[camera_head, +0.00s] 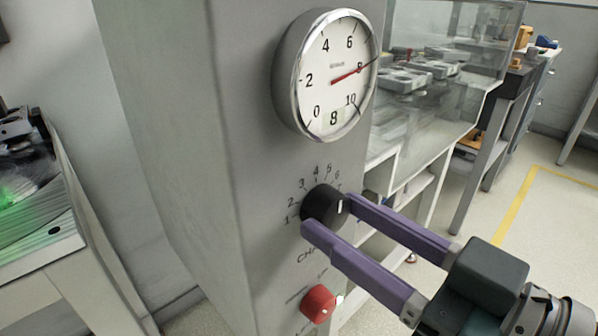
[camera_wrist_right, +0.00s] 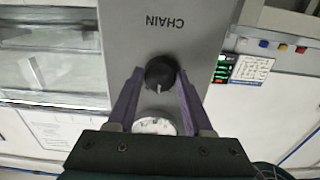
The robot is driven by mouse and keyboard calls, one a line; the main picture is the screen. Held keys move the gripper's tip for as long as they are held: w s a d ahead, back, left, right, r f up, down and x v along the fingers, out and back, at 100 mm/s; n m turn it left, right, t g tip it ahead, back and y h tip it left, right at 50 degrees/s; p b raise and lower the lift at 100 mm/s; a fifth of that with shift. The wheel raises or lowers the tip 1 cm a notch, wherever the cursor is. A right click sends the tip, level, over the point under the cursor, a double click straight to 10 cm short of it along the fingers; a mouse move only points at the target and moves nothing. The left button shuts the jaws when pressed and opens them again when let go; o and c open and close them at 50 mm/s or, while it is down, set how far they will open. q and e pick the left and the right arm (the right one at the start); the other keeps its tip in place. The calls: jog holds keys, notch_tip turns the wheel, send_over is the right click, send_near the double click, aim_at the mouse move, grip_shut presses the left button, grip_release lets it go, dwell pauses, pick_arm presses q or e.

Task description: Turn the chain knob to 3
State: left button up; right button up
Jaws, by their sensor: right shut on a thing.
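The black chain knob (camera_head: 318,212) sticks out of the grey panel, under a printed arc of numbers from 1 upward. Below it the CHAIN label is partly hidden by a finger. My right gripper (camera_head: 328,212) has its two purple fingers on either side of the knob, shut on it. The right wrist view shows the knob (camera_wrist_right: 160,70) between the fingers, with the CHAIN label upside down. Its white mark points towards the gauge, roughly the top of the arc near 4; the exact number is hard to tell. My left gripper is not in view.
A round gauge (camera_head: 326,75) with a red needle sits above the knob. A red knob (camera_head: 318,302) is on the panel below. A glass-walled case (camera_head: 430,110) stands behind to the right. A bench with a green-lit item (camera_head: 35,215) is at left.

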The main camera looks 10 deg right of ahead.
grip_shut()
